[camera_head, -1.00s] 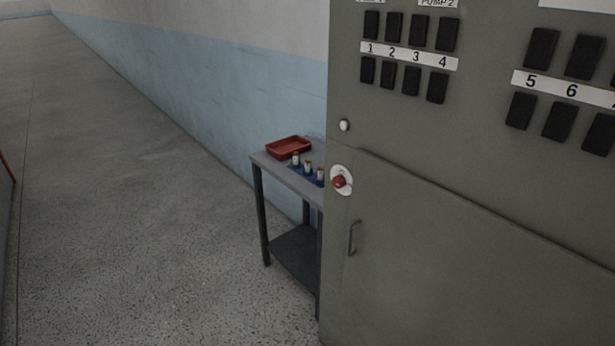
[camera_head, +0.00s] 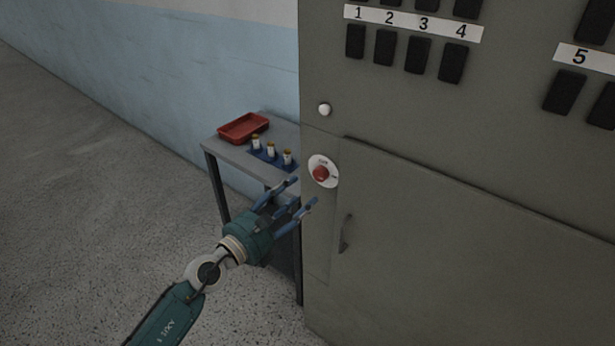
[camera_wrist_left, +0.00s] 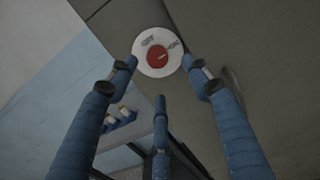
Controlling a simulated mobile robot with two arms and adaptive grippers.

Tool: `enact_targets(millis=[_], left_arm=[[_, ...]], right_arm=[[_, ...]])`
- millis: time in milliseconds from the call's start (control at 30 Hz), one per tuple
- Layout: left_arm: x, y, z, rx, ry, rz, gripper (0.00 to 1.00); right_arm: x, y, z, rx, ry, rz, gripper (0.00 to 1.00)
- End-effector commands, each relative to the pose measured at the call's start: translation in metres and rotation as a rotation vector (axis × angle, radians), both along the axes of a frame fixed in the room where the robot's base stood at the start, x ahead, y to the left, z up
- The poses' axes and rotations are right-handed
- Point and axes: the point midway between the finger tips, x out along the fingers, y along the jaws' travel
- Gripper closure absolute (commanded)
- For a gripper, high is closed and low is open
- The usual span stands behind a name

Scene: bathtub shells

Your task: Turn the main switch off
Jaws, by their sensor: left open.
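The main switch (camera_head: 321,173) is a red knob on a round white plate at the left edge of the grey cabinet front. In the left wrist view the switch (camera_wrist_left: 157,58) lies ahead, between and beyond the fingertips, with a small pale mark on the red knob. My left gripper (camera_head: 304,192) is open and empty, just below and left of the switch in the head view. Its blue fingers (camera_wrist_left: 163,80) spread around the line to the plate; I cannot tell whether any touches it. My right gripper is not in view.
The grey cabinet (camera_head: 450,240) carries black switches, a white button (camera_head: 324,109) and a door handle (camera_head: 345,233) below right of the knob. A side table (camera_head: 222,146) with a red tray (camera_head: 244,128) and several small bottles stands left. Open floor lies further left.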

Motion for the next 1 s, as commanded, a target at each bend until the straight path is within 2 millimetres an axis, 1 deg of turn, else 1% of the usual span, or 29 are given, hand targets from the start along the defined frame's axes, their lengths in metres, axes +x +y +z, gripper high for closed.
enact_targets(millis=[33,100,167,267,400,500,567,700,800,833,900,967,1000], left_arm=[[0.010,-0.006,0.002,-0.003,-0.003,0.002,0.51],[0.022,-0.014,0.001,-0.003,-0.001,0.002,0.51],[0.031,-0.021,0.001,-0.003,-0.001,0.002,0.51],[0.045,-0.031,0.000,-0.004,0.000,0.003,0.51],[0.058,-0.040,-0.001,-0.004,0.002,0.003,0.51],[0.064,-0.044,0.000,-0.004,0.002,0.003,0.51],[0.065,-0.046,0.000,-0.004,0.002,0.003,0.51],[0.066,-0.046,0.000,-0.005,0.002,0.003,0.51],[0.065,-0.046,0.000,-0.005,0.002,0.003,0.51],[0.066,-0.046,0.000,-0.005,0.002,0.003,0.53],[0.065,-0.046,0.000,-0.005,0.002,0.003,0.67],[0.065,-0.046,0.000,-0.004,0.003,0.004,0.79],[0.065,-0.046,0.000,-0.004,0.003,0.003,0.87]], right_arm=[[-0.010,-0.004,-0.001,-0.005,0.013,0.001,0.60],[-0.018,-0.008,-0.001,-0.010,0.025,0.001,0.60],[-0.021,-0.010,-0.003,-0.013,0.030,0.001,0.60],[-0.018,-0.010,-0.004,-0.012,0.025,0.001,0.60],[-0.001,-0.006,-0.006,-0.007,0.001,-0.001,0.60],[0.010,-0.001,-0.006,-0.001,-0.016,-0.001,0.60],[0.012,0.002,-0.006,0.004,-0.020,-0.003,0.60],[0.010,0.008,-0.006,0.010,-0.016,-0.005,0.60],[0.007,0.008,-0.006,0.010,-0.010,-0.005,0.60],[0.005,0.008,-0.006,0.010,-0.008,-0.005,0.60],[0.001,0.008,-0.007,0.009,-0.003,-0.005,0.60],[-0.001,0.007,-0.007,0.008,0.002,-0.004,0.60],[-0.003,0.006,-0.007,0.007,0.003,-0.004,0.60]])
